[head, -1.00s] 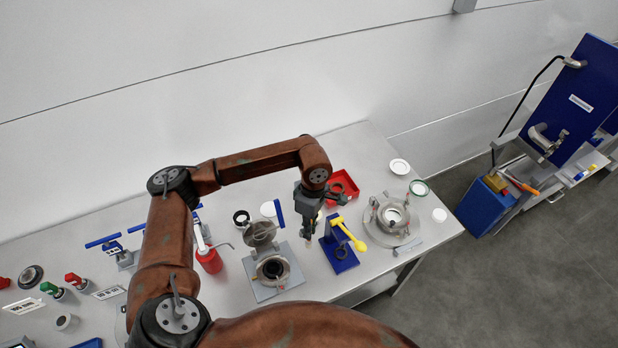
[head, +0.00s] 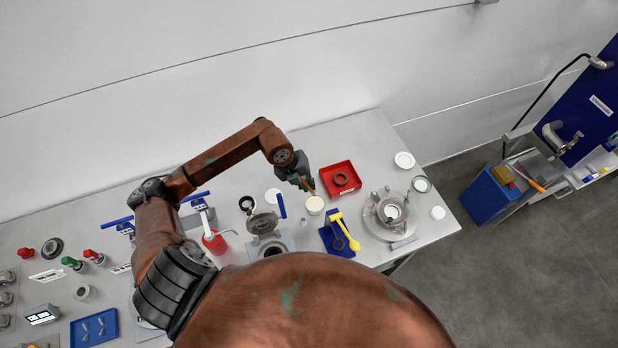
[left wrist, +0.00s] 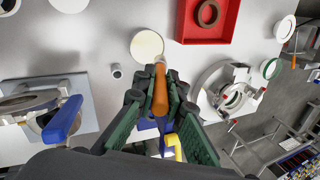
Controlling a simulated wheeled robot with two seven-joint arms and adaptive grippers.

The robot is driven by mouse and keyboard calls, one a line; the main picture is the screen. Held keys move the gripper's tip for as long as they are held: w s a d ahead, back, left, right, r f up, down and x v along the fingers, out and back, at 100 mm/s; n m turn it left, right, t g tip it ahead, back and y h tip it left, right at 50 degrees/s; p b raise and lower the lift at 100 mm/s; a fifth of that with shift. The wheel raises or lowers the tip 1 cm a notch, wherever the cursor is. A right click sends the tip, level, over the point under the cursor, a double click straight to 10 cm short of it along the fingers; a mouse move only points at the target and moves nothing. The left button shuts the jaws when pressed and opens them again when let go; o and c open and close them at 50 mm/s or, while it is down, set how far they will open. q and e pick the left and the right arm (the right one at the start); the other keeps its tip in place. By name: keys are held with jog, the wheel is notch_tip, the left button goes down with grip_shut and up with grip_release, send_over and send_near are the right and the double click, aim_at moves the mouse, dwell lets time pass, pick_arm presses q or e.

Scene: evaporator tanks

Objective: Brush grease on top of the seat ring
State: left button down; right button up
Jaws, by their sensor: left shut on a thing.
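My left gripper (head: 305,184) is shut on a brush with an orange-brown handle (left wrist: 160,92). The brush points down beside a round pot with a cream top (head: 314,204), likely the grease. The pot also shows in the left wrist view (left wrist: 147,45), just beyond the brush end. I cannot tell whether the brush touches it, and its bristles are not clear. A round metal fixture (head: 372,222) with a pale centre stands to the right; it may hold the seat ring, but I cannot tell. My right gripper is not in view.
A red tray (head: 325,174) with a dark ring (head: 341,180) lies right of the pot. A blue stand with a yellow tool (head: 345,233) is in front. A blue-levered metal valve (head: 263,224) and a red bottle (head: 215,243) stand to the left. White discs lie at the back right.

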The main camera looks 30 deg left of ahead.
pick_arm(q)
jog(key=shift+w+f, duration=0.1)
jog(key=shift+f, duration=0.1)
jog(key=shift+f+b, duration=0.55)
jog(key=shift+f, duration=0.05)
notch_tip(320, 180, down, 4)
jog(key=b, duration=0.2)
jog(key=shift+f+b, duration=0.25)
jog(key=shift+b, duration=0.1)
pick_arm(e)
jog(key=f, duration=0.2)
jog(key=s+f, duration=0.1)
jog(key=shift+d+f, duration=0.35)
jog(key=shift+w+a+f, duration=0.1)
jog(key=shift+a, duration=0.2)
pick_arm(q)
jog(key=shift+f+b, duration=0.3)
jog(key=shift+f, duration=0.05)
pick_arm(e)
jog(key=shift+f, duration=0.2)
pick_arm(q)
jog(key=shift+f, duration=0.1)
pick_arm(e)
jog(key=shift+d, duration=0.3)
pick_arm(q)
jog(key=shift+f, duration=0.1)
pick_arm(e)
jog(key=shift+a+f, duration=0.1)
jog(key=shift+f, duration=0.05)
